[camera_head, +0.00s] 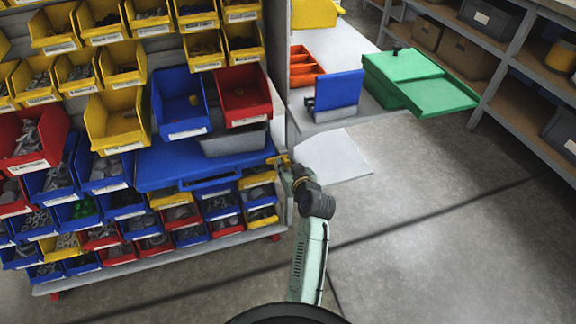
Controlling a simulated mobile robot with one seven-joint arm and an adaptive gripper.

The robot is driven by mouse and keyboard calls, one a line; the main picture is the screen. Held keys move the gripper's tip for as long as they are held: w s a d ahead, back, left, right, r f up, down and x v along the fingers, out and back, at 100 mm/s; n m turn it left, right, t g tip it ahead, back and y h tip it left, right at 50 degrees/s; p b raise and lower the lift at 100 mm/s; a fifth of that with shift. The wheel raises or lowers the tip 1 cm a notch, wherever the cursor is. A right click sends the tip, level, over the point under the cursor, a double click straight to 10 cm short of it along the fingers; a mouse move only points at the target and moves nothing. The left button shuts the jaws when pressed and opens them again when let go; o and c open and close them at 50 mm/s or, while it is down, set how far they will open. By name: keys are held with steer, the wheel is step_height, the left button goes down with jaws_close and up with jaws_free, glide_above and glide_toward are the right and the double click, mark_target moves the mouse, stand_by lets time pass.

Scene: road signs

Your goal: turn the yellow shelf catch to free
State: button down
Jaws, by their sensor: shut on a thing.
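The yellow shelf catch (277,160) is a small piece at the right end of the blue shelf (160,168), beside the rack's right upright. My gripper (287,167) comes up to it from below right and is shut on it. My gripper's dark wrist covers part of the area around the catch. The catch is too small here to tell which way it is turned. The blue shelf sticks out from the rack, with a grey bin (235,141) at its right rear.
The rack holds many yellow, red and blue bins (180,104) close to my gripper's left. To the right stand a white table (355,106), a green box with its lid out (415,78) and grey shelving (520,115). The floor (430,220) at right is clear.

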stand_by(0.3)
steer(key=m+y, duration=0.1)
steer(key=m+y+b, duration=0.1)
steer(key=m, duration=0.1)
steer(key=shift+d+f+g, duration=0.1)
steer(key=shift+d+g, duration=0.1)
steer(key=shift+g, duration=0.1)
steer(key=m+y+b, duration=0.1)
steer(key=m+y, duration=0.1)
steer(key=m, duration=0.1)
steer(key=shift+w+d+f, duration=0.1)
steer(key=shift+f, duration=0.05)
steer(key=shift+d+f+m+t+y+b, duration=0.1)
steer(key=shift+m+t+y+b, duration=0.15)
steer(key=shift+m+y+b, duration=0.7)
steer(key=shift+a+f+m+t+y+b, duration=0.1)
steer(key=shift+m+t+y+b, duration=0.15)
steer(key=shift+m, duration=1.25)
steer(key=shift+d+m+t+y+b, duration=0.15)
steer(key=shift+m+y+b, duration=0.45)
steer(key=shift+m, duration=0.65)
steer(key=c, duration=1.3)
jaws_free()
